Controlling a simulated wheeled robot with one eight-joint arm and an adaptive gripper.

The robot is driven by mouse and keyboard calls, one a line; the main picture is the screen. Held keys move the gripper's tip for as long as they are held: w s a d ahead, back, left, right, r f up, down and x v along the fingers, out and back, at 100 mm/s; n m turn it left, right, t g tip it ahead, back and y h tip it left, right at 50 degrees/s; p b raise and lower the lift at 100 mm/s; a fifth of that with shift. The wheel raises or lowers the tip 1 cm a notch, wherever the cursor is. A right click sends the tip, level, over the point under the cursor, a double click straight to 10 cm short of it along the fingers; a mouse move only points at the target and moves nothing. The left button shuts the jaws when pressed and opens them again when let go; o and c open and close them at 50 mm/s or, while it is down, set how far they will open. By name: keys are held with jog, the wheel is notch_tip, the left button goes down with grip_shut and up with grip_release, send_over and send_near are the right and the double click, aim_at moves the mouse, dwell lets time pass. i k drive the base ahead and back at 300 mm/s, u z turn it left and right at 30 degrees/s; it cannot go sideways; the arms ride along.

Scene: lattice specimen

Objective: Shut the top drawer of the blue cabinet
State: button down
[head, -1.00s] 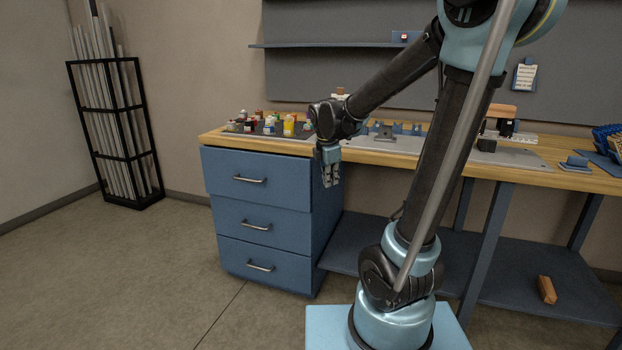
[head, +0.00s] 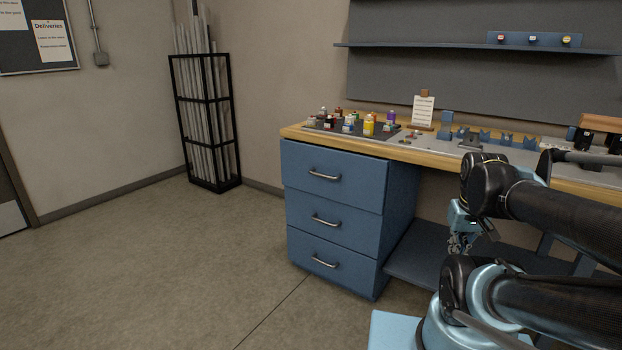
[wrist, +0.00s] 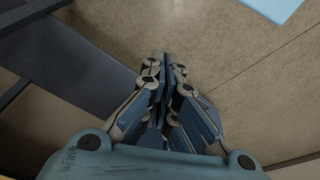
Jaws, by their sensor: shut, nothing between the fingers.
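The blue cabinet (head: 402,205) stands under the left end of the workbench. Its top drawer (head: 300,160) has a grey bar handle (head: 324,176). The drawer's front looks about in line with the two fronts below; I cannot tell whether a small gap remains behind it. My gripper (head: 458,246) hangs to the right of the cabinet in the head view, apart from the drawer, pointing down. In the wrist view my gripper (wrist: 164,68) has its fingers together with nothing between them. The drawer is not clearly seen in the wrist view.
The wooden benchtop (head: 440,153) carries several small bottles (head: 369,125) above the cabinet and a card on a stand (head: 423,112). A lower shelf (head: 418,252) runs right of the cabinet. A black rack of rods (head: 208,120) stands at the back left. The floor before the drawers is clear.

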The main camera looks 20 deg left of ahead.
aim_at(358, 181)
jog(key=k, duration=0.6)
jog(key=u, duration=0.55)
jog(key=i, duration=1)
